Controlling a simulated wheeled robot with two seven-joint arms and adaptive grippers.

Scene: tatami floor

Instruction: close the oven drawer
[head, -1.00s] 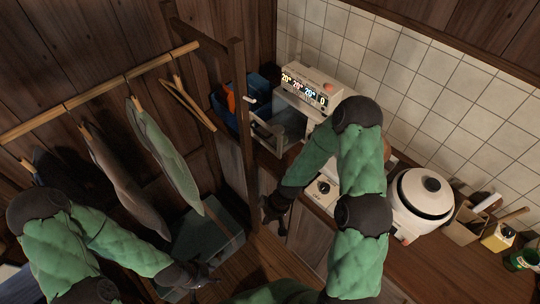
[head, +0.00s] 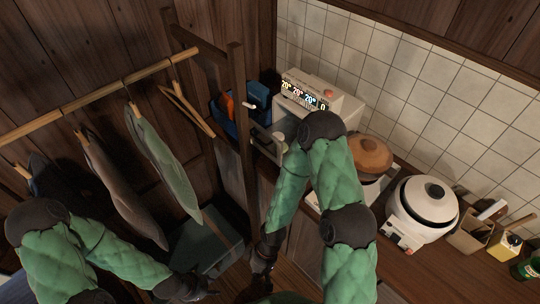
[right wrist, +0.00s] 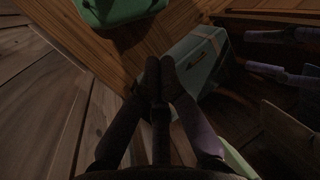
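The white oven (head: 332,98) with a lit display stands on the counter at the back. Its drawer (head: 268,143) is pulled out toward the wooden post, front and handle visible. My right upper arm hides part of the drawer and oven. My right gripper (head: 263,268) is low in front of the counter, below and apart from the drawer. In the right wrist view its fingertips (right wrist: 160,74) are together with nothing seen between them. My left gripper (head: 200,290) is low at the bottom of the head view, apart from the drawer; its fingers look spread and empty in the right wrist view (right wrist: 268,55).
A wooden clothes rack with a post (head: 243,120) and hanging clothes (head: 165,160) stands left of the oven. A blue bin (head: 236,122) is behind the post. A teal box (head: 205,240) lies on the floor. A brown-lidded pot (head: 366,155) and rice cooker (head: 424,208) stand along the counter.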

